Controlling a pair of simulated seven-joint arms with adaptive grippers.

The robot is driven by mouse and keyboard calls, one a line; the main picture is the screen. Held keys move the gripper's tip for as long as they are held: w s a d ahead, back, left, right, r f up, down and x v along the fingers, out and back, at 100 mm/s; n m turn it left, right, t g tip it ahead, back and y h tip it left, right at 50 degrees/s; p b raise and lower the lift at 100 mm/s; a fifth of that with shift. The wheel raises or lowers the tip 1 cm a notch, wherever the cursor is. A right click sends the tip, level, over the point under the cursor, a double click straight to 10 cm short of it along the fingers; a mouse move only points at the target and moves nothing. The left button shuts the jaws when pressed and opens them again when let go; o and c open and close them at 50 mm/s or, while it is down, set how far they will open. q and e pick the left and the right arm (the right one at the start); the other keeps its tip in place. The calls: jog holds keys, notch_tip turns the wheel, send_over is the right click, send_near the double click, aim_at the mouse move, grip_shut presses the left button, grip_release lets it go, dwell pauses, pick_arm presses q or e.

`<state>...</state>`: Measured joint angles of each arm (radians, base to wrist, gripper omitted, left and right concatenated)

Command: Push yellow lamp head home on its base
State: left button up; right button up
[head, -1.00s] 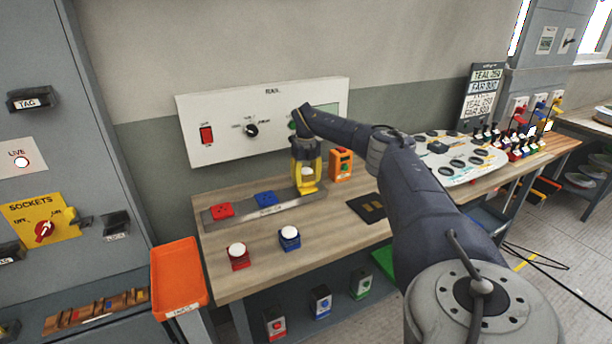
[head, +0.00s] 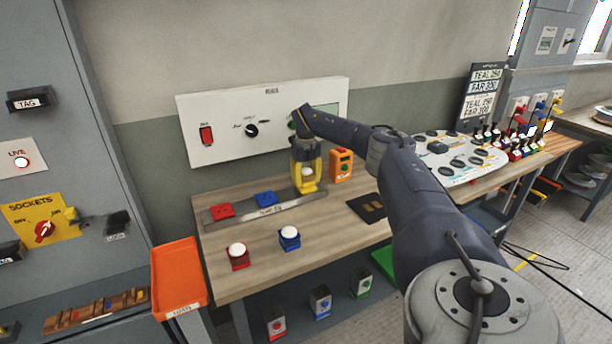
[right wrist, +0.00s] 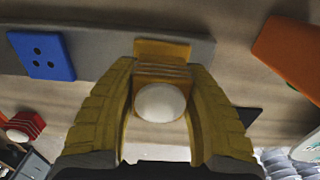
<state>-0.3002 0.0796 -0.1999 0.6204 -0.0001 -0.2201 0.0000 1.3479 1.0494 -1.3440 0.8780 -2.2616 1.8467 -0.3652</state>
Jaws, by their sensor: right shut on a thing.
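The yellow lamp head with its white dome (right wrist: 160,102) sits between the yellow fingers of my right gripper (head: 308,176), which is shut on it. The dome also shows between the fingers in the head view (head: 307,171). They are at the right end of the grey rail on the bench. In the right wrist view a yellow base (right wrist: 163,50) shows on the rail just beyond the lamp head. The fingers hide most of the join, so I cannot tell whether the head is fully seated. My left gripper is not in view.
Red (head: 221,210) and blue (head: 265,198) bases sit left along the rail (head: 240,213). Red (head: 237,256) and blue (head: 289,238) white-domed lamps stand in front. An orange button box (head: 341,165) stands close right of my gripper. The wall panel (head: 225,110) is behind.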

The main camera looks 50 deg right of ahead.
jog(key=shift+f, duration=0.45)
jog(key=o, duration=1.1)
jog(key=shift+r, duration=5.95)
